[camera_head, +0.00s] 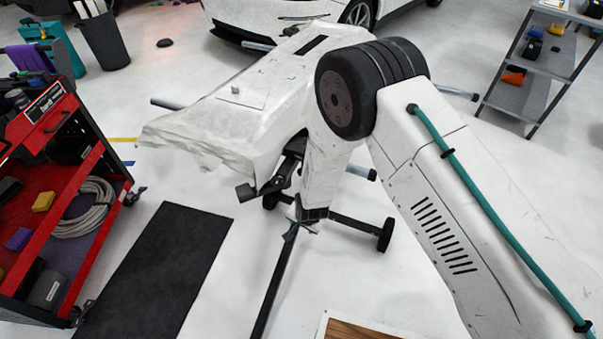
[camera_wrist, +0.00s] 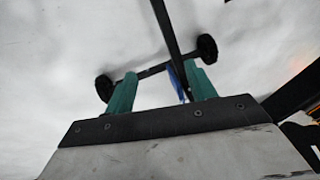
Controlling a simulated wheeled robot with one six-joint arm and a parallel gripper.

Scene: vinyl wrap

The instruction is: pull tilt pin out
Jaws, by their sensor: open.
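The tilt pin cannot be made out for certain in either view. In the head view, a white-covered panel (camera_head: 215,125) rests on a black wheeled stand (camera_head: 350,221). My gripper (camera_head: 301,230) points down in front of the stand and partly hides it. In the wrist view, my gripper (camera_wrist: 161,80) is open, its two teal fingers apart. A thin blue piece (camera_wrist: 176,84) shows between the fingers, nearer the right one; I cannot tell what it is. Beyond the fingers is the stand's base (camera_wrist: 155,70), a long dark bar and a crossbar with wheels.
A red tool cart (camera_head: 75,185) stands at the left, and a dark mat (camera_head: 155,272) lies on the floor. A grey shelf (camera_head: 535,65) stands at the back right, and a white car (camera_head: 290,12) at the back. The floor between mat and stand is clear.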

